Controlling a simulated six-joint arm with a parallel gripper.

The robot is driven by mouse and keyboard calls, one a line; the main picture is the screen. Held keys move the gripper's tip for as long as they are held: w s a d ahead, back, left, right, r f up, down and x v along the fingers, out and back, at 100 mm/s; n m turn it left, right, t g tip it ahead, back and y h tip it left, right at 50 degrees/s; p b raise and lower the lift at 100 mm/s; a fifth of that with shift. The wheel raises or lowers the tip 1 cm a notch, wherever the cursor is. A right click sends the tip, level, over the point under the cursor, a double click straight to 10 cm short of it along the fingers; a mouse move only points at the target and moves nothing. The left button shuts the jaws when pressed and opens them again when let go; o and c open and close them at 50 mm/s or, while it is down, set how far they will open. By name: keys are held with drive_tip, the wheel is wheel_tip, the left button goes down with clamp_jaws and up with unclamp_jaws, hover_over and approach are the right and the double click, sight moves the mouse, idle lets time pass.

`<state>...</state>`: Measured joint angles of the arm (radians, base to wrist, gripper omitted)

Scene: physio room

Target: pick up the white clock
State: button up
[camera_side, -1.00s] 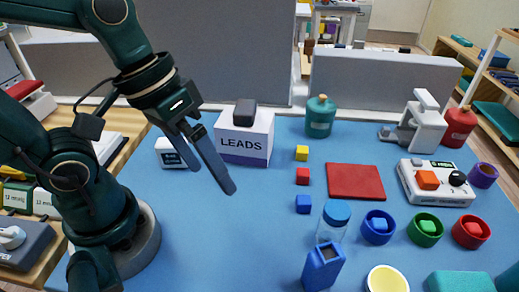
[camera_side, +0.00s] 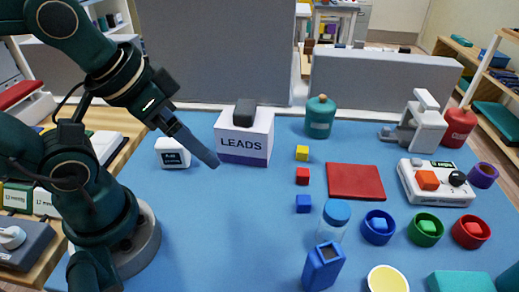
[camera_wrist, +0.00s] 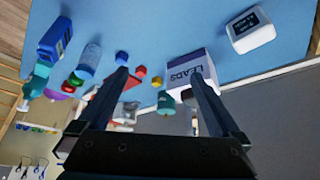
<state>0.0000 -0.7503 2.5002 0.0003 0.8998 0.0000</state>
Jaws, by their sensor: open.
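The white clock (camera_side: 173,153) is a small rounded box with a dark display. It stands on the blue table mat at the left, left of the LEADS box. It also shows in the wrist view (camera_wrist: 250,28) at the upper right, its dark face visible. My gripper (camera_side: 205,150) is above the mat between the clock and the LEADS box in the side view, its fingers pointing down to the right. In the wrist view my gripper (camera_wrist: 163,85) has its two dark fingers spread apart with nothing held between them. The clock lies outside the fingers, to the right.
The white LEADS box (camera_side: 244,140) with a dark object on top stands close to my fingers. Small yellow, red and blue cubes (camera_side: 303,204) sit right of it, by a red mat (camera_side: 355,181). A grey partition (camera_side: 384,88) stands behind. The mat's front left is clear.

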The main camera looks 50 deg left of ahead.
idle(0.4)
drive_tip(key=m+g+y, duration=1)
drive_tip(key=m+g, duration=0.1)
drive_tip(key=g, duration=0.1)
approach(161, 146)
drive_tip(key=w, duration=0.2)
drive_tip(key=x, duration=1.3)
drive_tip(key=shift+a+f, duration=0.1)
drive_tip(key=shift+f, duration=0.05)
clamp_jaws()
